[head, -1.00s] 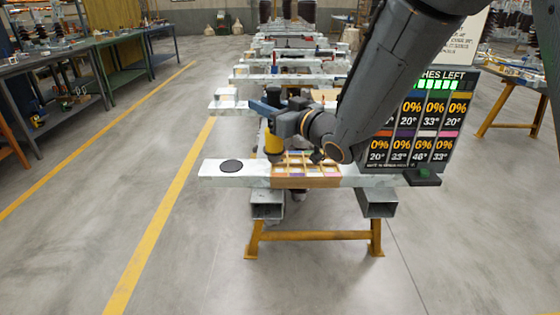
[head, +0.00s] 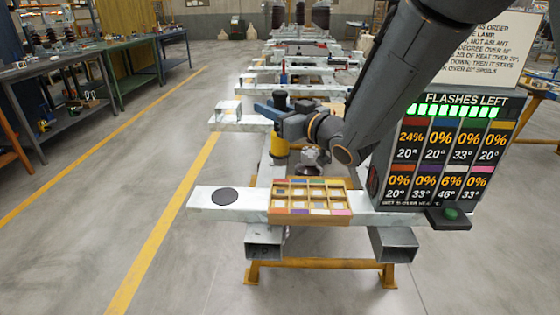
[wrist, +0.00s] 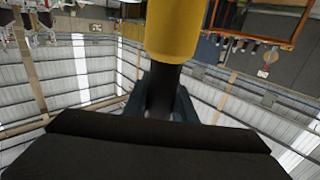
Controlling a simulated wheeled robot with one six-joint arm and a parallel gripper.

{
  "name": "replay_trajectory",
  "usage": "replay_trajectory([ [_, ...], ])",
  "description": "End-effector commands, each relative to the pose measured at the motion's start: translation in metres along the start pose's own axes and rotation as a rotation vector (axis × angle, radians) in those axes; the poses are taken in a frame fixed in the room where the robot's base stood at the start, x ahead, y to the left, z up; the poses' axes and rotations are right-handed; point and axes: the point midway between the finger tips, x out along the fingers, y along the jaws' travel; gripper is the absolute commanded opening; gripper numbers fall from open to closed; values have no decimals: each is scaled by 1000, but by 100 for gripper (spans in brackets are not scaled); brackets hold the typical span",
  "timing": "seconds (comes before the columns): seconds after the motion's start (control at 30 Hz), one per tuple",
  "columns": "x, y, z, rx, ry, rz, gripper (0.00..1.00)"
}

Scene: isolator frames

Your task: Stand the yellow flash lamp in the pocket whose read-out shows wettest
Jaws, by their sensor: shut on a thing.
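The yellow flash lamp (head: 279,150) is held upright by my gripper (head: 275,107), its dark end up, in the head view. The wrist view shows its yellow body (wrist: 172,30) and dark part (wrist: 163,90) between the fingers. The lamp appears above and behind the left of the wooden pocket tray (head: 310,218). The tray has several pockets with coloured tabs; some contents are too small to tell. The read-out board (head: 445,150) shows 24% and 20° in its top-left cell, under a reddish strip. Another cell shows 6% and 46°; the others show 0%.
The tray sits on a pale beam (head: 260,208) with a black disc (head: 224,196) at its left. A black box with a green button (head: 450,215) is at the right. A rules sign (head: 500,45) stands behind the board. More beams recede behind.

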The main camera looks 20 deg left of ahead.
Motion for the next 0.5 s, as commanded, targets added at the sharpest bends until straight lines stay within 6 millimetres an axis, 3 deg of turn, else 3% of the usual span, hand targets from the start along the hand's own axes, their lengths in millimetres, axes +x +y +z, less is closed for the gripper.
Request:
replay_trajectory([
  [0.3,0,0,44,0,1,0,0],
  [0.5,0,0,53,0,3,0,0],
])
